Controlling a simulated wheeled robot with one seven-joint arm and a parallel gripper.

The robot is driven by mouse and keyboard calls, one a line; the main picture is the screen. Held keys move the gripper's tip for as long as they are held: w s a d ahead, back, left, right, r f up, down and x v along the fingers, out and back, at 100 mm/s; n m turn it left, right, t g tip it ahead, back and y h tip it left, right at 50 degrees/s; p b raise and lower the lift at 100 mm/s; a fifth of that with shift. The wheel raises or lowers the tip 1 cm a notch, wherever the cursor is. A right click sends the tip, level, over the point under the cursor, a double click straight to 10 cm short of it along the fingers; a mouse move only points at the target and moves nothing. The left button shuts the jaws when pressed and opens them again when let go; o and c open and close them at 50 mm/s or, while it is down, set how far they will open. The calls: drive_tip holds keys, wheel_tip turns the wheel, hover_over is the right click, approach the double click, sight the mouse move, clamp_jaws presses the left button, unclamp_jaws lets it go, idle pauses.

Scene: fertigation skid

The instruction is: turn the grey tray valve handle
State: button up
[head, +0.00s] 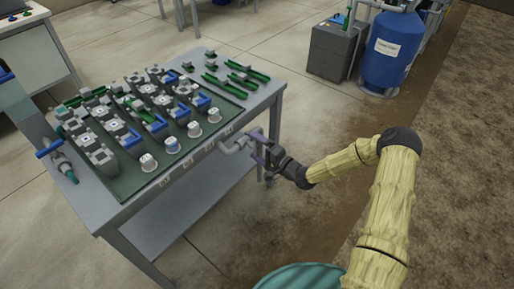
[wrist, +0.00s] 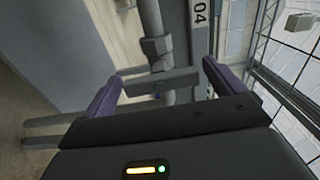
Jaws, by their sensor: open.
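The grey valve handle (wrist: 160,82) is a flat bar lying crosswise in front of a grey pipe (wrist: 153,28) in the wrist view. My gripper (wrist: 153,76) is open, with one purple finger near each end of the bar. I cannot tell whether either finger touches it. In the head view my gripper (head: 262,150) is at the right side of the grey table, beside the grey pipe elbow (head: 236,145). The handle is hard to make out there, largely hidden by my gripper.
The grey table (head: 100,207) carries a dark green tray (head: 128,187) with several valve blocks, white-capped fittings and green parts. A blue-handled valve (head: 50,148) is at its left. A label "04" (wrist: 200,13) is beside the pipe. A blue tank (head: 391,50) stands behind; floor to the right is clear.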

drive_tip(key=p+v, duration=0.1)
drive_tip(key=v, duration=1.6)
drive_tip(key=shift+s+d, duration=0.2)
drive_tip(key=shift+w+f, duration=0.1)
drive_tip(key=s+d+r+n+g+h, duration=0.1)
drive_tip(key=d+r+n+g+h, duration=0.2)
drive_tip(key=d+n+g+h, duration=0.5)
drive_tip(key=s+a+r+h, duration=0.2)
drive_tip(key=s+r+h, duration=0.1)
drive_tip(key=s+r, duration=0.45)
drive_tip(key=s+a+r+h, duration=0.3)
drive_tip(key=s+r, duration=0.3)
drive_tip(key=s, duration=0.2)
wheel_tip(320, 180, up, 24)
drive_tip(key=p, duration=2.4)
drive_tip(key=shift+d+m, duration=0.3)
drive_tip(key=shift+d, duration=0.05)
